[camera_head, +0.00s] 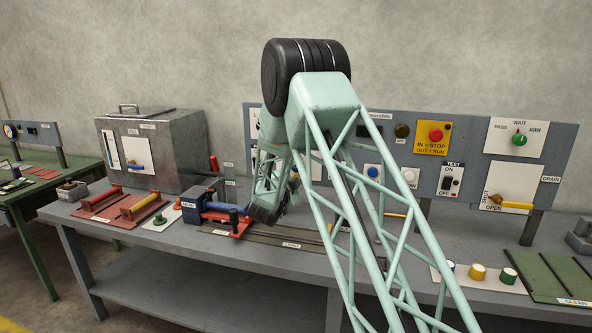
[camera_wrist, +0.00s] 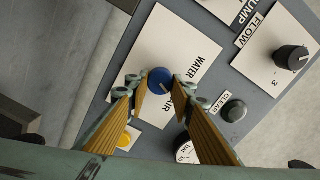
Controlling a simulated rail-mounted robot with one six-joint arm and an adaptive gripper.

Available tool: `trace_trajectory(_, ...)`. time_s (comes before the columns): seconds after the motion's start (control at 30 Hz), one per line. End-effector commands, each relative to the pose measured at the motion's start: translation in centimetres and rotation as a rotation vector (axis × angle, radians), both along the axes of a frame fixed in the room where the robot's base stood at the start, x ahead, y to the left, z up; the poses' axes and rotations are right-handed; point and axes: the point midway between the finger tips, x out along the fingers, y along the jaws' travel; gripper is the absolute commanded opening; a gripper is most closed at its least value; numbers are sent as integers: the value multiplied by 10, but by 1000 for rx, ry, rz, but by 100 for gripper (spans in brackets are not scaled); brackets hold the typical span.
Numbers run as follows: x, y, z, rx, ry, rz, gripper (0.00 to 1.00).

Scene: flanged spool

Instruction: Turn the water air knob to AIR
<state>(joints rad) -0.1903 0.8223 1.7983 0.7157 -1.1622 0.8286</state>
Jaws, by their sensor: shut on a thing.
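In the wrist view the water air knob (camera_wrist: 160,79) is a round blue knob on a white plate (camera_wrist: 177,42), with the words WATER and AIR printed beside it. A small pale mark shows on the knob's lower right, toward the AIR side; its exact angle is hard to tell. My gripper (camera_wrist: 160,84) has its two orange-padded fingers on either side of the knob and is shut on it. In the head view my own arm covers the gripper's fingers, and I cannot make out the gripped knob there.
In the wrist view a black FLOW knob (camera_wrist: 291,58) and a dark CLEAR button (camera_wrist: 234,110) lie to the right. A yellow button (camera_wrist: 128,139) and a gauge (camera_wrist: 186,152) are below. In the head view the bench holds a blue-and-red vise (camera_head: 206,207) and a grey metal box (camera_head: 155,148).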

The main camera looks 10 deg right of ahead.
Motion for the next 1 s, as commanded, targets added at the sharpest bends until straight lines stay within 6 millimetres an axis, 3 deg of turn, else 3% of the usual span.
trace_trajectory(0.4,0,0,-1,191,-93,0,11)
trace_trajectory(0.97,0,0,-1,226,-110,0,11)
trace_trajectory(1.0,0,0,-1,226,-110,0,23)
